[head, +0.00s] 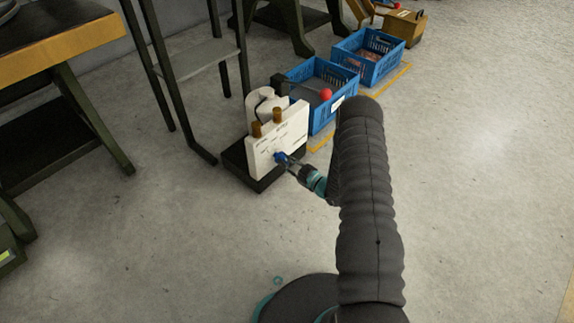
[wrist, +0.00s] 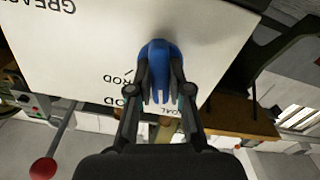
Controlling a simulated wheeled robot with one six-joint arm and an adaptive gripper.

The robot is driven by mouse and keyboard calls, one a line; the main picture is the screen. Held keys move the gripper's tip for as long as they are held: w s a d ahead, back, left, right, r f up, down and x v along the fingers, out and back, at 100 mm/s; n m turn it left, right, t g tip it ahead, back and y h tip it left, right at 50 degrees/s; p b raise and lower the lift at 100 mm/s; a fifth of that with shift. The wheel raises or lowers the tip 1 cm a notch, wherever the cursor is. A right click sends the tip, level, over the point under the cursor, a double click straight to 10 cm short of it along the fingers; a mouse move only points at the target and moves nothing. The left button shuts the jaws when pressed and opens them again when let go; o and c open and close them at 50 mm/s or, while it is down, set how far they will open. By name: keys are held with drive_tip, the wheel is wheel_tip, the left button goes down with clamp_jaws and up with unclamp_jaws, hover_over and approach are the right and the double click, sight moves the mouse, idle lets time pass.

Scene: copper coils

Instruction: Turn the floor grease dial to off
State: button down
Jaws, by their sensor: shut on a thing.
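The grease unit is a white panel (head: 294,126) on a black base on the floor, left of centre in the head view. A blue dial (head: 279,157) is low on its front face. My gripper (head: 284,160) reaches it from the right and is shut on the dial. In the wrist view the blue dial (wrist: 160,55) sits between the two fingers of my gripper (wrist: 160,72). The white panel (wrist: 75,50) fills much of that view, with its lettering upside down, including part of "GREASE". The fingers cover part of the lettering around the dial.
Two brass-coloured caps (head: 277,115) stand at the panel's top. A red ball knob (head: 326,94) is close behind. Blue crates (head: 345,107) stand behind the unit, and a dark metal stand (head: 198,70) is at its left.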

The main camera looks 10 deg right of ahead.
drive_tip(key=shift+n, duration=2.2)
drive_tip(key=shift+d, duration=0.1)
drive_tip(key=c, duration=1.1)
unclamp_jaws()
drive_tip(key=v, duration=1.1)
drive_tip(key=shift+s+d, duration=0.2)
drive_tip(key=shift+s, duration=0.15)
